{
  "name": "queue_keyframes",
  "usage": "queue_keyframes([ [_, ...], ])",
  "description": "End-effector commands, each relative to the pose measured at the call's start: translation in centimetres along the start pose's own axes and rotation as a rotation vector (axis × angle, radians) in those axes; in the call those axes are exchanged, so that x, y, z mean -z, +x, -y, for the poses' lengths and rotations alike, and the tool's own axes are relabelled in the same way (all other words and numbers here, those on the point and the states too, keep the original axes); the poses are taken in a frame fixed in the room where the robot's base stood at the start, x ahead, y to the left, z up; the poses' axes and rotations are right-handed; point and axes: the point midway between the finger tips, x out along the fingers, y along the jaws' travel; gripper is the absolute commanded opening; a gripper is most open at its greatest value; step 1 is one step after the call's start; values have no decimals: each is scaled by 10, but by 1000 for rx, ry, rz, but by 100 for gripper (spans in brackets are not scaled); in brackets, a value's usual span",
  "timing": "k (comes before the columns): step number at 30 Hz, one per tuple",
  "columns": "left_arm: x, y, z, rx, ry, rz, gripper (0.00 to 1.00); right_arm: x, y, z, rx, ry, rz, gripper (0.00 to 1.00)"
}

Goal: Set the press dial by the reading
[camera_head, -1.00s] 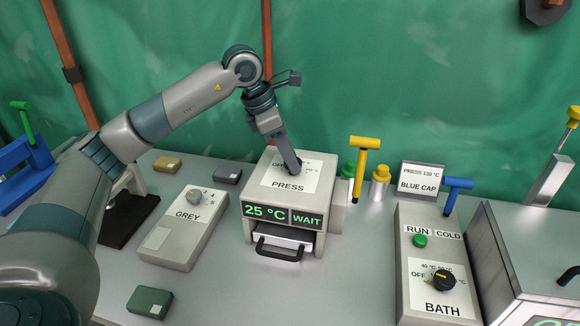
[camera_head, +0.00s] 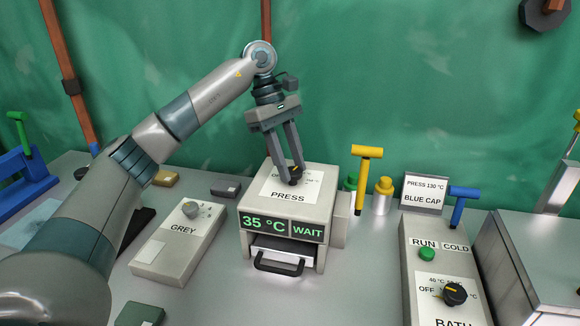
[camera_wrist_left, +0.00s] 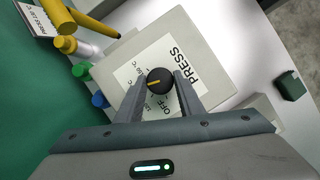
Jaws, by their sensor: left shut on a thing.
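The grey press (camera_head: 318,222) stands in the middle of the table. Its display (camera_head: 282,226) reads 35 °C and WAIT. My left gripper (camera_head: 292,172) points down on the black press dial (camera_head: 296,181), with its fingers shut on either side. The left wrist view shows the dial (camera_wrist_left: 159,81) between the fingertips (camera_wrist_left: 159,88); its yellow mark points left, and the scale print is partly hidden. A sign (camera_head: 425,193) behind the bath box reads PRESS 130 °C, BLUE CAP. My right gripper is not in view.
The grey box (camera_head: 165,249) lies left of the press. A yellow T-handle (camera_head: 362,175), green cap (camera_head: 349,184) and yellow-capped cylinder (camera_head: 382,199) stand right of it. The bath box (camera_head: 442,255) with its own dial (camera_head: 454,294) is further right. A blue cap (camera_wrist_left: 98,100) shows in the wrist view.

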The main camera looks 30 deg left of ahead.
Motion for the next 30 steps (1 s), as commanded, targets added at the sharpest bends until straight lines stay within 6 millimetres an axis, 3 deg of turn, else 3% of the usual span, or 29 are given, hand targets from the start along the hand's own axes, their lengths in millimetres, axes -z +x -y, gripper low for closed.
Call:
queue_keyframes([
  [21,0,-2,-1,36,97,-1,12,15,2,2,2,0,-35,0],
  [22,0,-2,-1,36,97,-1,39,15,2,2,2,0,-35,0],
  [24,0,-1,-1,37,97,-1,52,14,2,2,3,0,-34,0],
  [30,0,-1,-1,38,97,-1,52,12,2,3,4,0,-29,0],
])
